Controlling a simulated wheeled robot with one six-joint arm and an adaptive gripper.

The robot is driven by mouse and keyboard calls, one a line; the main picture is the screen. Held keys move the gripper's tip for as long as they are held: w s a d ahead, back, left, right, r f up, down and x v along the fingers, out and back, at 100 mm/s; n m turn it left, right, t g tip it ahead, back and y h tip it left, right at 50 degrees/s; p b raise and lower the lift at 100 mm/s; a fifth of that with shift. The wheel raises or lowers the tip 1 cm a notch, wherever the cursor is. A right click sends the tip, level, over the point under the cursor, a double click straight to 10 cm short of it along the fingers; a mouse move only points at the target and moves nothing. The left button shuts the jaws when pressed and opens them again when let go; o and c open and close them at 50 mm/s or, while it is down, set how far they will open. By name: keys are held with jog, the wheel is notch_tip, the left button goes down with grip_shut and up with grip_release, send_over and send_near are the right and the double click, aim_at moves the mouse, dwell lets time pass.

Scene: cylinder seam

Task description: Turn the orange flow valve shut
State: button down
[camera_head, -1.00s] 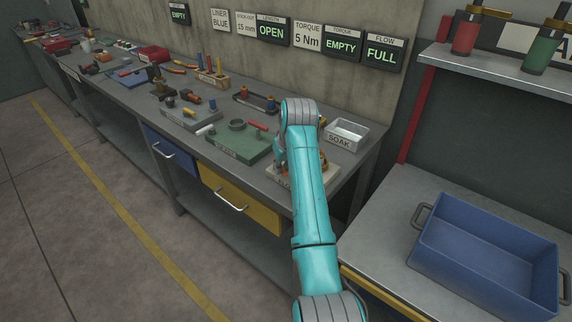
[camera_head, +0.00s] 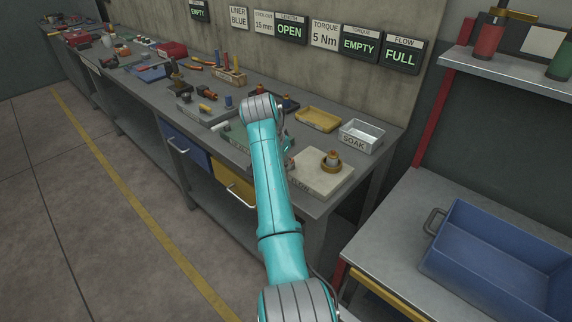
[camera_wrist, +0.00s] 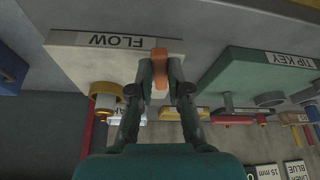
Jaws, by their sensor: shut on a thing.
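The pale FLOW board (camera_head: 312,188) lies at the bench's front right corner, with a round brass-orange fitting (camera_head: 331,161) upright on it. The wrist view is upside down; there the board (camera_wrist: 90,50) shows behind the fingers, with the yellow ring of the fitting (camera_wrist: 103,88) to the left. My gripper (camera_wrist: 160,82) is shut on an orange bar-shaped piece (camera_wrist: 160,56), apart from the fitting. Whether this piece is the valve's handle I cannot tell. In the head view my arm mostly hides the gripper and the held piece. The FLOW display (camera_head: 401,56) reads FULL.
The green TIP KEY board (camera_wrist: 250,75) lies beside the FLOW board. A yellow tray (camera_head: 318,119) and a metal SOAK tray (camera_head: 361,136) stand behind it. A blue bin (camera_head: 500,250) is on the right-hand table, under a shelf (camera_head: 510,70).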

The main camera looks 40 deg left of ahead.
jog(key=shift+a+m+h, duration=0.4)
jog(key=shift+a+m, duration=0.05)
jog(key=shift+m, duration=0.55)
jog(key=c, duration=1.1)
grip_release()
jog(key=v, duration=1.2)
jog(key=shift+a, duration=0.1)
jog(key=shift+s+f, duration=0.1)
jog(key=shift+s, duration=0.05)
